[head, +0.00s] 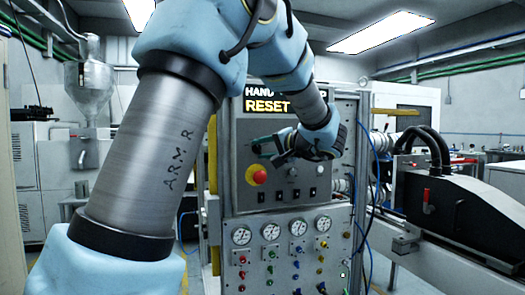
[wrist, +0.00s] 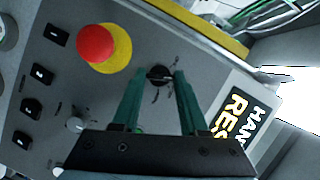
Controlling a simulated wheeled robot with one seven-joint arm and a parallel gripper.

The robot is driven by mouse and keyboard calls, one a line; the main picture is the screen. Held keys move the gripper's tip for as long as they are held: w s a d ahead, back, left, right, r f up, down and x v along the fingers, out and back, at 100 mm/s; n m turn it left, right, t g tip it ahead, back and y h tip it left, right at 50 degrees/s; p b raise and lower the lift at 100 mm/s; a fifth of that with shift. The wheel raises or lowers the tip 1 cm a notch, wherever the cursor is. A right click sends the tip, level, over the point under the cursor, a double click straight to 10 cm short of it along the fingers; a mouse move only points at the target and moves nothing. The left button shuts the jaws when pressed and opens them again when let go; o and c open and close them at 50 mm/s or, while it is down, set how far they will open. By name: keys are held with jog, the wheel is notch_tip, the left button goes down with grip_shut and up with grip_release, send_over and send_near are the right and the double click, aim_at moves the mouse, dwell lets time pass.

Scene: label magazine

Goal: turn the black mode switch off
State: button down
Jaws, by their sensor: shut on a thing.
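The black mode switch (wrist: 158,75) is a small round knob on the grey control panel (wrist: 60,90), with small markings around it. My gripper (wrist: 160,79) has its two green fingers on either side of the knob, shut on it. In the head view my gripper (head: 260,144) reaches the upper left of the panel (head: 235,185), and the switch is hidden behind the fingers. The exact angle of the knob is hard to read.
A red emergency button on a yellow disc (head: 257,175) sits just below the gripper; it shows beside the fingers in the wrist view (wrist: 97,44). A lit HAND/RESET display (head: 268,106) is above. Gauges (head: 270,231), black rocker switches (wrist: 44,74) and a grey knob (wrist: 75,125) are nearby.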

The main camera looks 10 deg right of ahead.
jog(key=shift+f+b, duration=0.25)
jog(key=shift+b, duration=0.6)
jog(key=n+b, duration=0.1)
jog(key=b, duration=0.2)
jog(key=shift+f, duration=0.15)
jog(key=n+h+b, duration=0.1)
jog(key=n+b, duration=0.1)
jog(key=b, duration=0.3)
jog(key=shift+a+g, duration=0.1)
jog(key=shift+g, duration=0.2)
jog(key=n+h+b, duration=0.1)
jog(key=b, duration=0.2)
jog(key=n+h+b, duration=0.1)
jog(key=b, duration=0.2)
jog(key=shift+a+r+b, duration=0.1)
jog(key=shift+r+b, duration=0.15)
jog(key=shift+b, duration=0.1)
jog(key=shift+r+n+g+h+b, duration=0.2)
jog(key=shift+n+g+h+b, duration=0.15)
jog(key=shift+n+b, duration=0.5)
jog(key=shift+r, duration=0.15)
jog(key=shift+c, duration=2.2)
grip_release()
